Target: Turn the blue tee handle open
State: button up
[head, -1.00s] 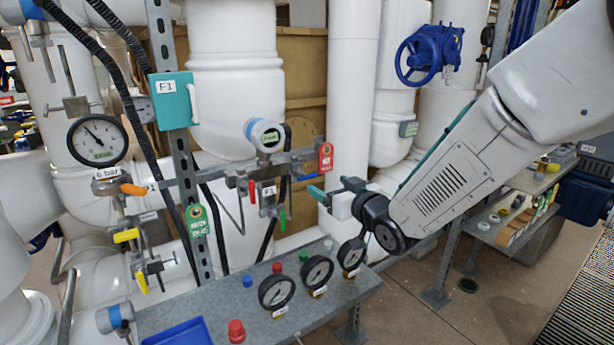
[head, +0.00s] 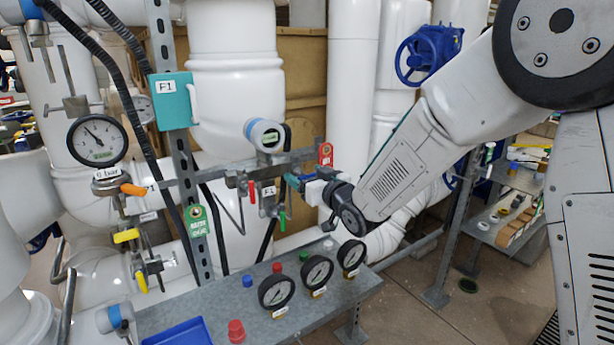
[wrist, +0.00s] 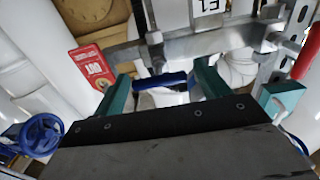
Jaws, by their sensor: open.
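The blue tee handle (wrist: 160,79) shows in the wrist view as a short dark blue bar. It lies between and a little beyond the two teal fingers of my gripper (wrist: 161,88). The fingers are apart, one on each side, and I cannot tell whether either touches the bar. In the head view my gripper (head: 296,182) is at the right end of the small valve manifold (head: 290,160), beside the red tag (head: 325,155). There the fingers and wrist largely hide the handle.
A red lever (head: 251,190) and a green lever (head: 282,221) hang left of my gripper. Below is a grey bench (head: 225,298) with several black gauges (head: 317,270) and coloured caps. A blue handwheel (head: 417,58) is at upper right. White pipes stand close behind.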

jog(key=c, duration=1)
jog(key=shift+n, duration=0.3)
jog(key=n, duration=0.4)
jog(key=shift+s+a, duration=0.1)
jog(key=n, duration=0.5)
jog(key=shift+f, duration=0.1)
jog(key=n, duration=0.4)
jog(key=shift+s+a+f, duration=0.1)
jog(key=shift+f+n, duration=0.15)
jog(key=shift+n, duration=1.95)
